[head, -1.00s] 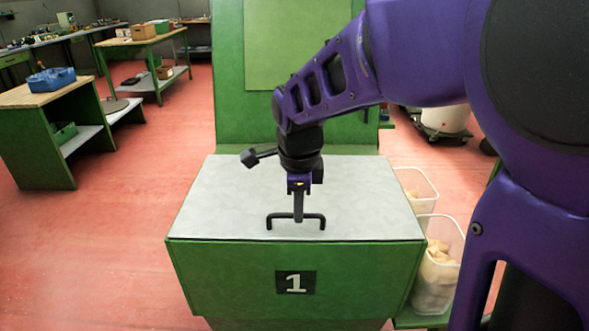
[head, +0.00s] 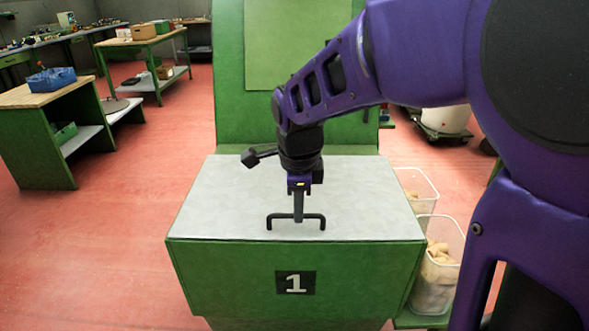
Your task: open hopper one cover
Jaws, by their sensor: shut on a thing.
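The hopper (head: 340,277) is a green box with a "1" label on its front, straight ahead of me. Its cover (head: 220,205) is a flat light-grey panel lying shut on top. A black bar handle (head: 312,215) stands near the cover's front edge. My gripper (head: 298,218) reaches down from above and is shut on the middle of the handle. The fingers show edge-on, so part of the handle's bar is hidden behind them. The inside of the hopper is hidden by the cover.
Two clear bins (head: 438,283) with cork stoppers stand to the right of the hopper. A tall green panel (head: 230,75) rises behind the cover. A workbench with a blue crate (head: 51,80) stands at left. The red floor at left is open.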

